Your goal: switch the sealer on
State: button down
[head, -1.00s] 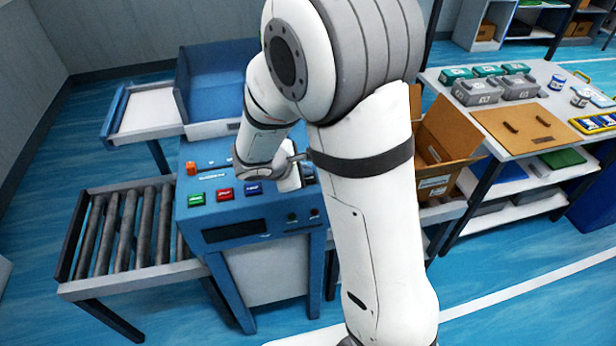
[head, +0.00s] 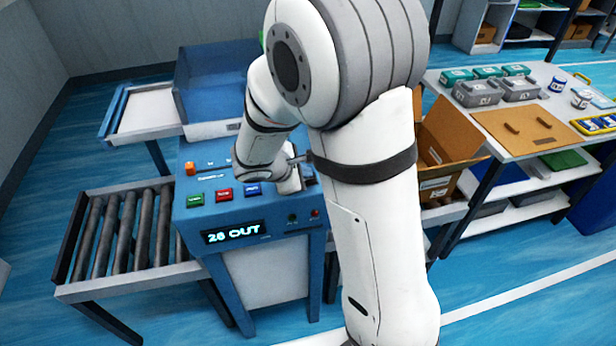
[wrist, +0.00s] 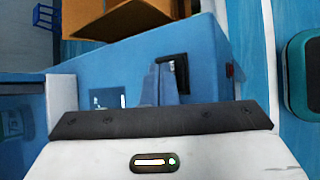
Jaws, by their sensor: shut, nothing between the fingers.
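The sealer (head: 215,215) is a blue machine with green, red and blue buttons on its sloped panel. In the wrist view a black switch (wrist: 178,72) sits on the sealer's blue face (wrist: 205,55). My gripper (wrist: 157,78) is shut and empty, its fingertips just left of the switch. I cannot tell whether they touch it. In the head view my arm hides the fingers and the switch.
A roller conveyor (head: 125,232) adjoins the sealer on the left. An open cardboard box (head: 450,145) stands to the right, beside a table (head: 555,85) bearing several small boxes and jars. A white marking line crosses the blue floor.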

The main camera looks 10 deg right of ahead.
jog(key=shift+r, duration=0.45)
notch_tip(320, 180, up, 6)
jog(key=p, duration=0.4)
dwell(0.5)
jog(key=s+d+r+m+g+y, duration=0.2)
jog(key=s+d+r+m, duration=0.3)
jog(key=s+m, duration=0.4)
jog(key=s+a+r+m+y, duration=0.2)
jog(key=s+m, duration=0.1)
jog(key=s, duration=0.3)
jog(key=s+a+r+m+y+b, duration=0.1)
jog(key=s+a+r+m+y, duration=0.1)
jog(key=s, duration=0.4)
jog(key=shift+s+m+y, duration=0.15)
jog(key=shift+m+y, duration=0.55)
jog(key=shift+m, duration=0.4)
